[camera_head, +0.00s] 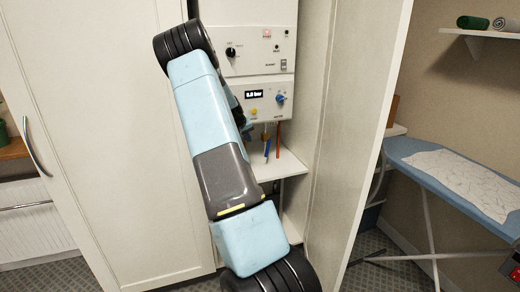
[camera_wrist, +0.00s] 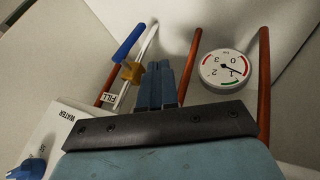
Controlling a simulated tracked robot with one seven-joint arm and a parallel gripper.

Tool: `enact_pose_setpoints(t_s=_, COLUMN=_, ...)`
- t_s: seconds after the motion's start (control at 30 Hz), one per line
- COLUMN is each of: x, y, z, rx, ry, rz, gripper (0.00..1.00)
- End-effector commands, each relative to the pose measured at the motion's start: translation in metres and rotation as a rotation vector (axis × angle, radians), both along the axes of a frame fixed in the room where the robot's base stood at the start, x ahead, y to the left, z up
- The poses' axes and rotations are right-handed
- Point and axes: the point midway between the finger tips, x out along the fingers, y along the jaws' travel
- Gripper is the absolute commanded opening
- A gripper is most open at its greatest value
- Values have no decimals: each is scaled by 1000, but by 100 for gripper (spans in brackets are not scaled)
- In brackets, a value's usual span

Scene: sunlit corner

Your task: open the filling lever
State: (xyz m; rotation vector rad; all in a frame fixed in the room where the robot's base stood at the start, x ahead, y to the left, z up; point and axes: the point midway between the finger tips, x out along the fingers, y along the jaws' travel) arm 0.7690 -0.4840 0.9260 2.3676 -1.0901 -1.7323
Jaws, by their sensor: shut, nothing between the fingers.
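The filling lever is a blue handle (camera_wrist: 130,43) on a brass valve (camera_wrist: 131,73) in the wrist view, with a FILL tag (camera_wrist: 108,98) beside it. The handle lies slanted, roughly along the thin pipes there. In the head view the blue lever (camera_head: 267,148) hangs below the boiler (camera_head: 258,95). My gripper (camera_wrist: 160,68) is shut and empty in the wrist view, its fingertips just right of the brass valve. I cannot tell whether they touch it. In the head view my arm hides most of the gripper.
A round pressure gauge (camera_wrist: 222,70) and a copper pipe (camera_wrist: 189,65) stand right of my fingers. Another copper pipe (camera_wrist: 264,80) is farther right. In the head view, cabinet doors flank the boiler, and a white shelf (camera_head: 290,165) lies below it. An ironing board (camera_head: 415,165) stands at right.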

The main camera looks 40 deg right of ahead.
Motion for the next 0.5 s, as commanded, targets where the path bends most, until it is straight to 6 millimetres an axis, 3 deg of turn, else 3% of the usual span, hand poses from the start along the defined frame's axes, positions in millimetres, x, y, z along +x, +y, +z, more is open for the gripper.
enact_pose_setpoints(t_s=0.17, x=2, y=-7, z=-11, rx=-3, ry=2, rz=0, gripper=0)
enact_pose_setpoints(t_s=0.5, x=9, y=-37, z=-58, rx=-1, ry=2, rz=-2, gripper=0)
